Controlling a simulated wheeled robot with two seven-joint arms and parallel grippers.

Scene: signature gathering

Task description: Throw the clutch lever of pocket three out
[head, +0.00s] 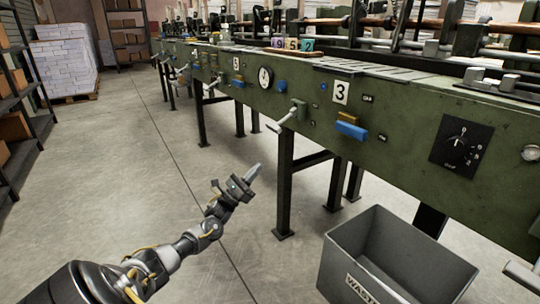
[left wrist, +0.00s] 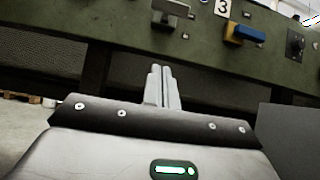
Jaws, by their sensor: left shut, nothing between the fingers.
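The green machine (head: 420,165) carries a white number 3 plate (head: 341,92). Below the plate is a blue handle (head: 351,130) with a yellow part above it. Left of the plate a grey metal lever (head: 287,118) on a small green block points down and left. I cannot tell for certain which of these is the clutch lever. My left gripper (head: 254,172) is shut and empty, below and left of both, apart from the machine. The left wrist view shows its shut fingers (left wrist: 163,85), the metal lever (left wrist: 171,8) above them and the blue handle (left wrist: 244,33) to the right.
A grey waste bin (head: 401,213) stands on the floor at the lower right. Black machine legs (head: 284,185) rise behind my gripper. A black dial panel (head: 461,144) is right of the blue handle. Open floor (head: 140,150) lies to the left, with shelves at the far left.

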